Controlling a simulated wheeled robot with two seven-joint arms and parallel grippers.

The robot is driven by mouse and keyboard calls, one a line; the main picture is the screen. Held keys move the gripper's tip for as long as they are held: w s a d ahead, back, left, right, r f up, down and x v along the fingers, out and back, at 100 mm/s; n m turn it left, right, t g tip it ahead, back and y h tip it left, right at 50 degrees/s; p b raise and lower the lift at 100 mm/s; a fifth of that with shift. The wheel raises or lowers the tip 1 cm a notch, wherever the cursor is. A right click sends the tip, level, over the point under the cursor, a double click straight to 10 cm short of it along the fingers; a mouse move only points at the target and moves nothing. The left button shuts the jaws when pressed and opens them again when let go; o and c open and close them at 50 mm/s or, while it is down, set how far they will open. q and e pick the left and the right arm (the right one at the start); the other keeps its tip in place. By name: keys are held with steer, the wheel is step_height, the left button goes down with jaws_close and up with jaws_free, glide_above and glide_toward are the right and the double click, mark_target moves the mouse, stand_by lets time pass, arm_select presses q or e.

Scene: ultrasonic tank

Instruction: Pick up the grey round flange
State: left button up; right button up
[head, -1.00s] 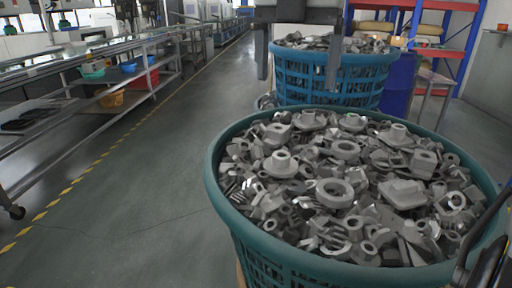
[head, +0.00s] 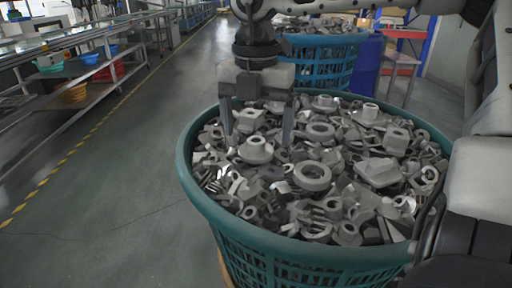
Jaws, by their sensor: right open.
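A grey round flange (head: 256,151) with a raised hollow boss lies on top of the heap of metal parts, left of the middle of the near basket (head: 196,190). My right gripper (head: 257,138) points down over it, open and empty. Its two fingers stand apart on the left and right of the flange in the picture. I cannot tell whether the fingertips touch the heap. My left gripper is not in view.
Other grey parts crowd around, including a thick ring (head: 312,176) and a square-based boss (head: 378,172). A blue basket (head: 325,62) of parts stands behind. A shelf bench (head: 75,85) runs along the left, with clear floor (head: 130,170) between.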

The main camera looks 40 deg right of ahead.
steer(key=shift+f, duration=1.3)
steer(key=shift+w, duration=0.1)
steer(key=c, duration=1.1)
steer(key=shift+r, duration=0.1)
